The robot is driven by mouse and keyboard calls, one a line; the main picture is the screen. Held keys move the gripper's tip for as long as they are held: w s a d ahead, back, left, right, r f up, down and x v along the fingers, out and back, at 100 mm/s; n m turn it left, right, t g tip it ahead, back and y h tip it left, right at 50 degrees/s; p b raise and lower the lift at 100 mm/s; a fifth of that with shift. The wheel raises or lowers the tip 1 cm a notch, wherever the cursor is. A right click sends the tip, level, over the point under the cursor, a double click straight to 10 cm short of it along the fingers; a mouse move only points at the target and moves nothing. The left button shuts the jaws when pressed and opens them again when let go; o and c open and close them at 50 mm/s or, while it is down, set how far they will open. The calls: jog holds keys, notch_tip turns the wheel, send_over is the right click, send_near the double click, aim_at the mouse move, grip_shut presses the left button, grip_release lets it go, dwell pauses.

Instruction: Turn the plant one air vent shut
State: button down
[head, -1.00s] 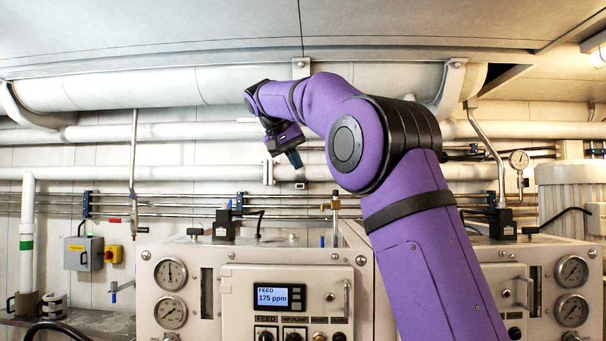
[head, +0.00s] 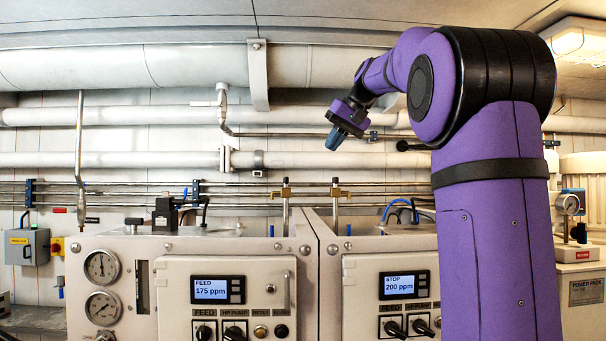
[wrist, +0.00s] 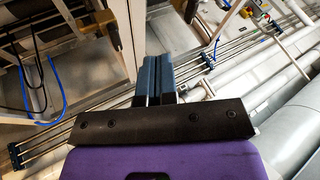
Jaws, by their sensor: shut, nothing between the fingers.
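My gripper (head: 336,139) is in the upper middle of the head view, pointing down and left, in front of the wall pipes. In the wrist view, its two blue fingers (wrist: 153,80) are together with nothing between them. A brass fitting (head: 286,194) on a thin upright pipe rises behind the left cabinet (head: 212,258), whose screen reads FEED 175 ppm. A second brass fitting (head: 336,192) stands to its right. I cannot tell which fitting is the plant one air vent. The gripper appears apart from both in the picture.
A second cabinet (head: 368,262) reads STOP 200 ppm and stands close right of the first. Thick pale pipes (head: 200,66) and thin steel lines run along the wall. A blue hose (wrist: 38,85) shows in the wrist view. A grey switch box (head: 27,246) is at far left.

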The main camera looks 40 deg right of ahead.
aim_at(286, 182)
jog(key=shift+w+a+f, duration=0.95)
jog(key=shift+w+f, duration=0.3)
jog(key=shift+f, duration=0.05)
jog(key=shift+w+a+f, duration=0.95)
jog(key=shift+w+f, duration=0.25)
jog(key=shift+f, duration=0.15)
jog(key=shift+w+a+f, duration=0.95)
jog(key=shift+w+f, duration=0.3)
jog(key=shift+f, duration=0.05)
jog(key=shift+w+a, duration=0.1)
jog(key=shift+a, duration=0.35)
